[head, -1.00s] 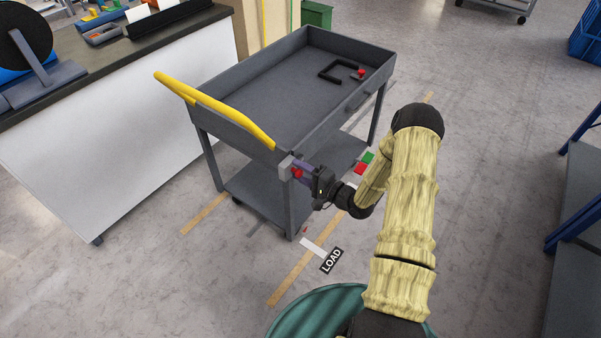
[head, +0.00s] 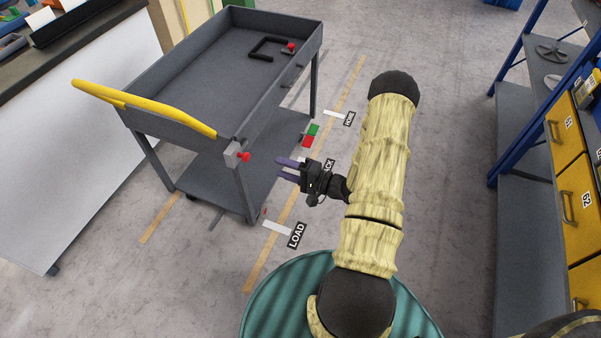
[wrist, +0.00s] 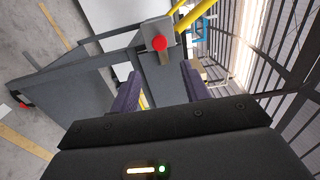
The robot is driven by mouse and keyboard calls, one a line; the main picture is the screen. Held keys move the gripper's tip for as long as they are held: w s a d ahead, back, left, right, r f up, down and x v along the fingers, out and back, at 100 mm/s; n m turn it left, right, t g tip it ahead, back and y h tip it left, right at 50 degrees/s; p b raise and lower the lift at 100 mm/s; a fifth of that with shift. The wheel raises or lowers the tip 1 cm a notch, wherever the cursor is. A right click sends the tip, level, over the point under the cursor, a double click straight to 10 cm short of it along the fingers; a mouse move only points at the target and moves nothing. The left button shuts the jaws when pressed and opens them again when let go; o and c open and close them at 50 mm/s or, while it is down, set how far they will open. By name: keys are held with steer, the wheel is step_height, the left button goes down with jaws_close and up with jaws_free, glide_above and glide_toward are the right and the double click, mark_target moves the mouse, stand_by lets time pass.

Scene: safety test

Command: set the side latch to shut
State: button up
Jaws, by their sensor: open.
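A red knob (head: 244,156) sticks out from a light grey block (head: 232,153) at the near corner of the grey cart (head: 190,75), by the end of the yellow handle. No label marks it as the side latch, and I cannot read its setting. My gripper (head: 279,168) is open and empty, to the right of the knob and apart from it. In the wrist view the knob (wrist: 160,43) shows beyond the fingertips, in line with the gap between the two purple fingers.
Another red knob (head: 291,46) sits by a black bracket (head: 267,47) at the tray's far end. Red and green patches (head: 310,136) show beside the lower shelf. Floor labels include LOAD (head: 297,235).

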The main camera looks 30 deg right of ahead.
steer(key=v, duration=0.5)
steer(key=shift+w, duration=0.15)
steer(key=w+r+n+g+h, duration=0.5)
steer(key=w+r+n+h, duration=0.15)
steer(key=h, duration=0.25)
steer(key=s+a+r+n+g+h, duration=0.1)
steer(key=s+a+r+n+g, duration=0.15)
steer(key=s+a+r, duration=0.4)
steer(key=s+a+r+n+g+h, duration=0.15)
steer(key=s+a+r+g, duration=0.25)
steer(key=s, duration=0.6)
steer(key=w+p+v, duration=0.2)
steer(key=p+v, duration=0.8)
steer(key=w+p+v, duration=0.2)
steer(key=p+v, duration=0.8)
steer(key=shift+s+a+r+m+p, duration=0.25)
steer(key=shift+r+m+p, duration=0.1)
steer(key=shift+r, duration=0.25)
